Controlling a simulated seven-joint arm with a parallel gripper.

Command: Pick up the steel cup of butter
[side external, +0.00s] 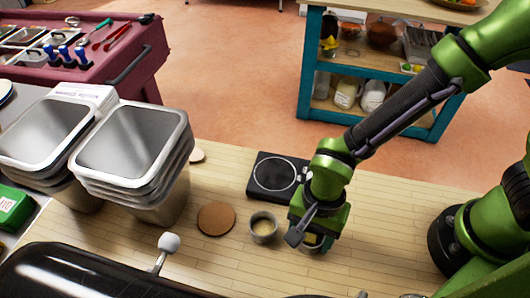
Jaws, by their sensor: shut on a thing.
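My gripper (308,238) points down at the wooden counter, right of the middle of the side external view. It is shut on a small steel cup with something yellow in it, which looks like the cup of butter (311,243). The gripper hides most of this cup, and I cannot tell whether its base touches the counter. A second small steel cup (263,228) with pale cream contents stands upright just left of the gripper, apart from the held cup.
A round brown coaster (216,218) lies left of the second cup. A black scale or hot plate (276,174) sits behind. Stacked steel pans (135,145) stand at the left. A black glossy appliance (85,275) fills the front left. The counter right of the gripper is mostly clear.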

